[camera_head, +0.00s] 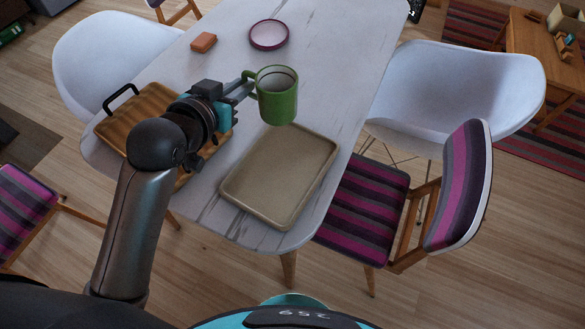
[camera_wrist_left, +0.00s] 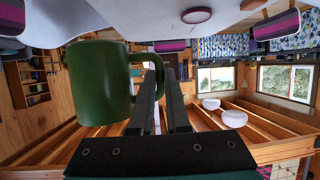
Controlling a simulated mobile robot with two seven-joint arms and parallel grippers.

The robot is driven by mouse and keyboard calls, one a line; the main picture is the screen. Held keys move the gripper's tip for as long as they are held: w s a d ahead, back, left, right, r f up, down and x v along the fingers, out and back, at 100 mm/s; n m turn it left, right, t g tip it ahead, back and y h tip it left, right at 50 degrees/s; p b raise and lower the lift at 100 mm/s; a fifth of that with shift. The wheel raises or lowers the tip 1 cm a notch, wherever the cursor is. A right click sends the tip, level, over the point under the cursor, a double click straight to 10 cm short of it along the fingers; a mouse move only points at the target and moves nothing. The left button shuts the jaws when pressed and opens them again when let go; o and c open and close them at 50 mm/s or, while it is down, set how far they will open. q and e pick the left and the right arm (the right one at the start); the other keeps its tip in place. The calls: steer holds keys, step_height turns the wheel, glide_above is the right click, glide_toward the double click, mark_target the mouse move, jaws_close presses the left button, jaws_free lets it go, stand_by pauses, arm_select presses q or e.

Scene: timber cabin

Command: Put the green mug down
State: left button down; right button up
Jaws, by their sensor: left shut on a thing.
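The green mug (camera_head: 277,97) is upright at the left gripper's fingertips, over the table behind the beige tray. My left gripper (camera_head: 246,86) is shut on the mug's handle, on the mug's left side. In the left wrist view the mug (camera_wrist_left: 98,84) fills the left part, and the fingers (camera_wrist_left: 160,95) close on its handle. I cannot tell whether the mug's base touches the table. My right gripper is not in view.
The pale table (camera_head: 330,75) holds a beige tray (camera_head: 262,205), a wooden tray with black handles (camera_head: 107,128), a pink-rimmed plate (camera_head: 269,34) and an orange block (camera_head: 203,42). White chairs (camera_head: 460,85) and a striped chair (camera_head: 365,205) stand around. The table's right part is clear.

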arm_select(q)
step_height(320, 180, down, 20)
steer(key=b, duration=0.7)
steer(key=shift+b, duration=0.35)
steer(key=shift+f, duration=0.1)
steer(key=c, duration=0.9)
jaws_free()
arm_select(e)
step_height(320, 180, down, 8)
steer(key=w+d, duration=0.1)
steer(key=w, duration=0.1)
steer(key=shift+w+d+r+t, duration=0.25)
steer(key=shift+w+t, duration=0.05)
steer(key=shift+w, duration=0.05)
